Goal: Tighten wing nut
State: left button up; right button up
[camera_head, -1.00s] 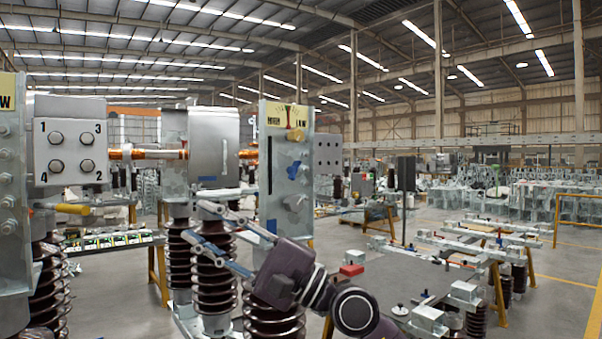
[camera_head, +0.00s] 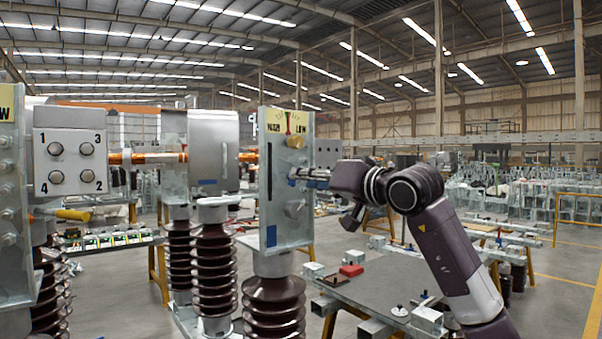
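An upright grey metal plate (camera_head: 272,200) with a yellow scale label (camera_head: 288,121) stands right of centre on a brown ribbed insulator (camera_head: 274,305). My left gripper is out of view.
A grey box with bolts numbered 1 to 4 (camera_head: 70,163) and a metal cylinder (camera_head: 213,150) stand to the left.

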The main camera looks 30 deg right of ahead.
jog(key=shift+w+a+p, duration=0.1)
jog(key=shift+w+p, duration=0.2)
jog(key=shift+w, duration=0.95)
grip_shut()
